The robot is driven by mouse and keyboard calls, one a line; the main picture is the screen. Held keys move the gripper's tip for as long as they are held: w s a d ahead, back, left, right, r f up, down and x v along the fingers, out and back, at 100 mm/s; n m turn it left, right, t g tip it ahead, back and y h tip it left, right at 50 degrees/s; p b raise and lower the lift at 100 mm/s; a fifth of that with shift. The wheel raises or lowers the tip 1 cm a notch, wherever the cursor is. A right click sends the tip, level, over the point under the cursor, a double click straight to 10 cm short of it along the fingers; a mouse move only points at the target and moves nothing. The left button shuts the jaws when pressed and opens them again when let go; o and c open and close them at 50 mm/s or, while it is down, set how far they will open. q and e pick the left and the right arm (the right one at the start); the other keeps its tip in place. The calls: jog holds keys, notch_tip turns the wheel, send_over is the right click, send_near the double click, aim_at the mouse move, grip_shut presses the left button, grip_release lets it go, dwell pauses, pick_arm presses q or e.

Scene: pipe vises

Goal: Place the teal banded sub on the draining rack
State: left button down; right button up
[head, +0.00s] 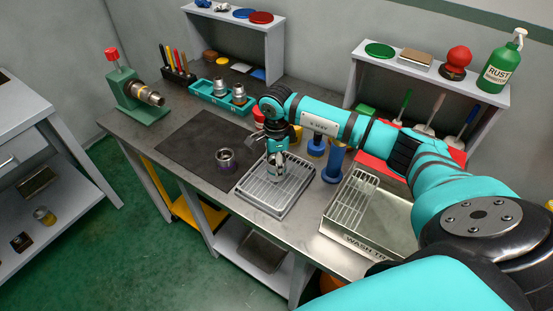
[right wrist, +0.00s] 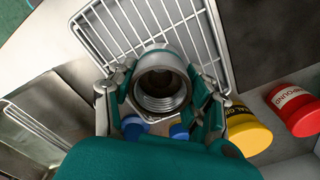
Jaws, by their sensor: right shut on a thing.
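My right gripper (head: 277,158) is shut on a grey metal threaded sub (head: 276,173). In the right wrist view my fingers grip the sub (right wrist: 161,82) from both sides, and I look into its open threaded bore. I cannot tell whether the sub touches the wires. My left gripper is not in view.
A teal tray (head: 213,98) holds more metal subs. The wash tank (head: 340,232) is right of the rack. Blue pieces (head: 333,163), a yellow can (right wrist: 247,130) and a red can (right wrist: 292,110) stand close behind.

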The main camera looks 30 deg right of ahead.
jog(key=o, duration=0.9)
jog(key=shift+f+b, duration=0.15)
jog(key=shift+b, duration=0.15)
jog(key=o, duration=0.5)
jog(key=shift+r+p, duration=0.3)
jog(key=shift+w+r+b, duration=0.1)
jog(key=shift+r+b, duration=0.1)
jog(key=shift+b, duration=0.1)
notch_tip(320, 180, up, 11)
jog(key=b, duration=0.3)
jog(key=shift+r, duration=0.2)
